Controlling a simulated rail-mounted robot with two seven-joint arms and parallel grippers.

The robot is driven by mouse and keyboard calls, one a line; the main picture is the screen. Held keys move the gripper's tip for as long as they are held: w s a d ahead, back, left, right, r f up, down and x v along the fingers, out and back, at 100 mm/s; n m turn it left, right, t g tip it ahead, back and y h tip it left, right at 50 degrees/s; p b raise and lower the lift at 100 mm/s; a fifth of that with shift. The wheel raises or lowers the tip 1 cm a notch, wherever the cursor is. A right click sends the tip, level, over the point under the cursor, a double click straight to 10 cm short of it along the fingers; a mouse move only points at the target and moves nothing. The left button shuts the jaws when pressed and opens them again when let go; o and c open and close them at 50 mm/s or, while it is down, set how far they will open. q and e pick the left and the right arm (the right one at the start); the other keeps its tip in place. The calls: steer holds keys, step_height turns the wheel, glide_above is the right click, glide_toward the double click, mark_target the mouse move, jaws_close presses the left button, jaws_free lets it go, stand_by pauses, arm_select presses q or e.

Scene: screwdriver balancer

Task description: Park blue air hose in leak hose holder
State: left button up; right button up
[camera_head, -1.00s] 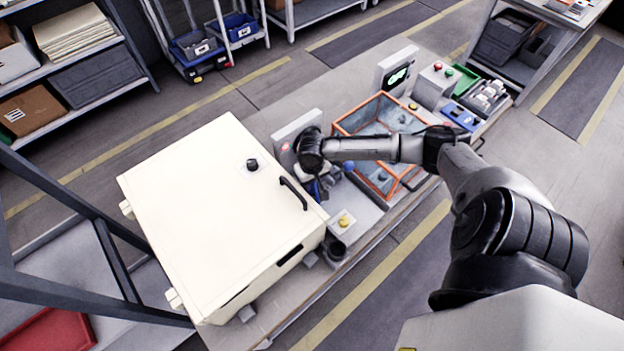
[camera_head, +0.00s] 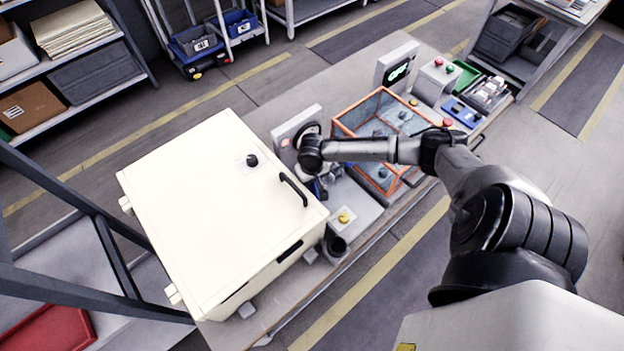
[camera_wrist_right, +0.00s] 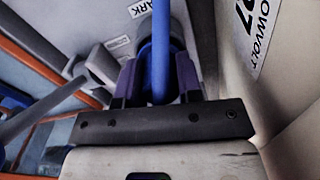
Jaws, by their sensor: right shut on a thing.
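My right gripper (camera_wrist_right: 160,85) is shut on the blue air hose (camera_wrist_right: 160,45), which runs upright between the fingers in the right wrist view. Behind the hose is a rounded dark-blue and grey part; whether the hose touches or sits in it cannot be told. A partly cut-off label ending in "ARK" (camera_wrist_right: 143,8) is on the grey surface just beyond it. The leak hose holder cannot be made out for sure. In the head view the right gripper (camera_head: 319,187) is low beside the white cabinet, mostly hidden under my wrist. My left gripper is not in view.
A large white cabinet (camera_head: 215,215) stands close to the left of the gripper. A grey upright panel (camera_head: 290,127) is behind it, and an orange-framed clear box (camera_head: 385,125) is to its right. A yellow button (camera_head: 344,217) sits on a small grey box in front.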

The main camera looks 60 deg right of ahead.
steer(key=shift+f, duration=0.25)
steer(key=o, duration=1)
step_height(320, 180, up, 14)
steer(key=shift+f+p, duration=0.1)
steer(key=shift+p, duration=0.65)
